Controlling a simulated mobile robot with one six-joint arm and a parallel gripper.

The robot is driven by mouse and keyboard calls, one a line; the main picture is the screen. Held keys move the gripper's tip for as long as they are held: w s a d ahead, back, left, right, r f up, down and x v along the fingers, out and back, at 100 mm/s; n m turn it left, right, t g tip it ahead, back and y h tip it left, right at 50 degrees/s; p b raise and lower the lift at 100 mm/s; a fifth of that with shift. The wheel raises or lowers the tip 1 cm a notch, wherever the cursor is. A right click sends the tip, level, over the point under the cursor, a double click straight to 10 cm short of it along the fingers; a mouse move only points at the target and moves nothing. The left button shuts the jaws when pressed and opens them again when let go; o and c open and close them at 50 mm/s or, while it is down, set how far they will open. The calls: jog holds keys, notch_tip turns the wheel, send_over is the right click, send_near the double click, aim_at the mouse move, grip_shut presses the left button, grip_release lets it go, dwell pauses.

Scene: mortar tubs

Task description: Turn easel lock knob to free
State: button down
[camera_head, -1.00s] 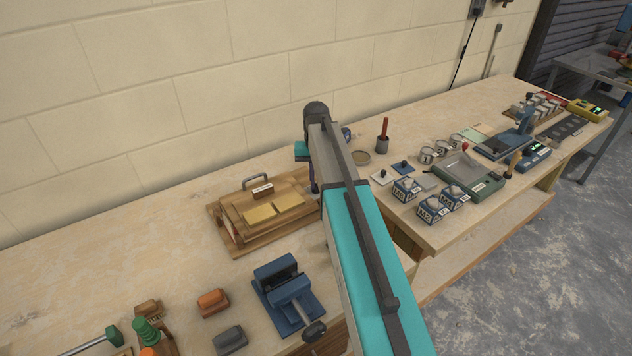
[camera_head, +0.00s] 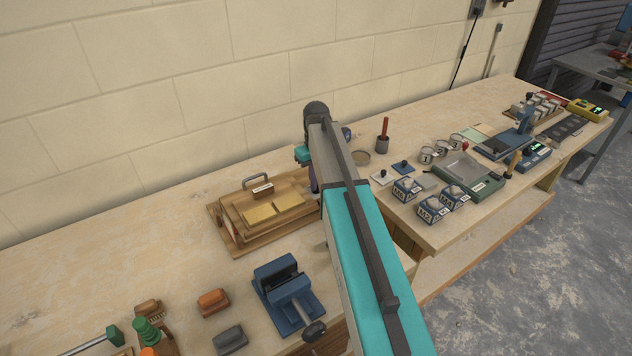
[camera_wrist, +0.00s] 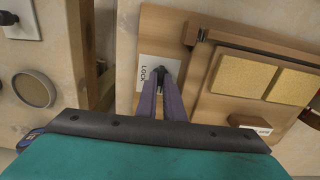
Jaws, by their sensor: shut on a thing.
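The wooden easel (camera_head: 232,239) stands on the bench left of my arm in the head view, with two yellow panels (camera_head: 275,207) on it. In the wrist view the easel board (camera_wrist: 225,105) fills the right side, and a white label (camera_wrist: 149,70) reading "LOCK" lies on its base beside my fingers. My gripper (camera_wrist: 164,86) has its purple fingers shut on the dark lock knob (camera_wrist: 191,33), of which only a part shows near and beyond the fingertips. The knob's exact setting cannot be told. In the head view my arm hides the knob and fingertips.
A blue vise (camera_head: 285,292) stands in front of the easel. An orange block (camera_head: 212,302) and a grey block lie left of it. Right of my arm are a round dish (camera_head: 361,158), a pot with a red handle (camera_head: 382,143) and several labelled cubes. A wall runs behind.

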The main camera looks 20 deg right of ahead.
jog(key=c, duration=1.9)
grip_release()
jog(key=shift+o, duration=0.2)
jog(key=shift+r, duration=0.15)
notch_tip(320, 180, up, 14)
jog(key=b, duration=0.3)
jog(key=shift+f, duration=0.2)
jog(key=shift+s+f, duration=0.1)
